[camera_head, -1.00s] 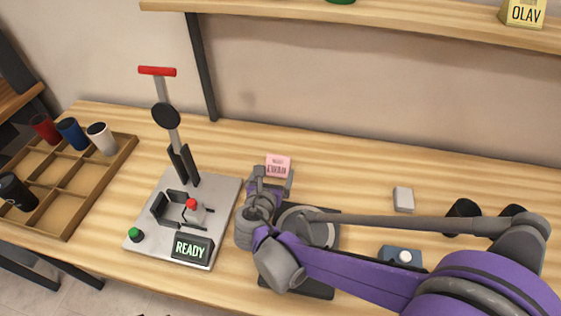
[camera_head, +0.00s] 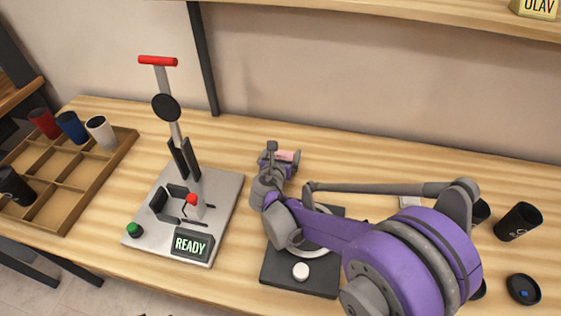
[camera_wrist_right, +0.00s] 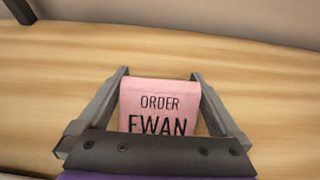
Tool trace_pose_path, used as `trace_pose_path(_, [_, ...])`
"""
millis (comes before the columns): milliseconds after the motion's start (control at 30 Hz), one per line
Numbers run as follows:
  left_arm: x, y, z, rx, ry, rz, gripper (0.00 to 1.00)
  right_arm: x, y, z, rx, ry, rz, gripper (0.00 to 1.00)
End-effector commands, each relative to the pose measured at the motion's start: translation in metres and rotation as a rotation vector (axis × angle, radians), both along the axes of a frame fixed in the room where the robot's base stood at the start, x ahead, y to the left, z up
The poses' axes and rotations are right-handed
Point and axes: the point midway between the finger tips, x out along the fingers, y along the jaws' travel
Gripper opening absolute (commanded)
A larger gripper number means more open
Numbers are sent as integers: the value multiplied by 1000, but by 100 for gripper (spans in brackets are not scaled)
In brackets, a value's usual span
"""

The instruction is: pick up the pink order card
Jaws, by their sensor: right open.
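The pink order card (camera_wrist_right: 160,103) stands on the wooden table and reads "ORDER EWAN" in the right wrist view. In the head view only a strip of the card (camera_head: 286,155) shows behind my gripper. My right gripper (camera_head: 284,158) is open, with one finger on each side of the card. In the right wrist view the fingers of the gripper (camera_wrist_right: 160,76) flank the card, with a narrow gap at each side near the tips. The card's lower part is hidden by the gripper body. My left gripper is not in view.
The laser marker's grey base (camera_head: 225,196) with its red-handled lever (camera_head: 158,61) stands left of my arm. A dark plate (camera_head: 275,268) lies under my forearm. A black cup (camera_head: 517,222) and a dark disc (camera_head: 523,289) are at the right. A wooden tray (camera_head: 113,170) holds several cups.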

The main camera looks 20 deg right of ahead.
Motion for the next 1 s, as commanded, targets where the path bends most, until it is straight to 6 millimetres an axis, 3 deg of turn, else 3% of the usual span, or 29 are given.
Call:
trace_pose_path(167, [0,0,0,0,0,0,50,0,0,0,0,0,0,98])
trace_pose_path(500, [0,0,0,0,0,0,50,0,0,0,1,-1,0,37])
trace_pose_path(533, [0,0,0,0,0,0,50,0,0,0,0,0,0,35])
trace_pose_path(767, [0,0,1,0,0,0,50,0,0,2,1,-1,0,34])
trace_pose_path(867, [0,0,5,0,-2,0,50,0,0,12,1,-1,1,34])
trace_pose_path(1000, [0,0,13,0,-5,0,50,-1,0,40,0,-2,1,34])
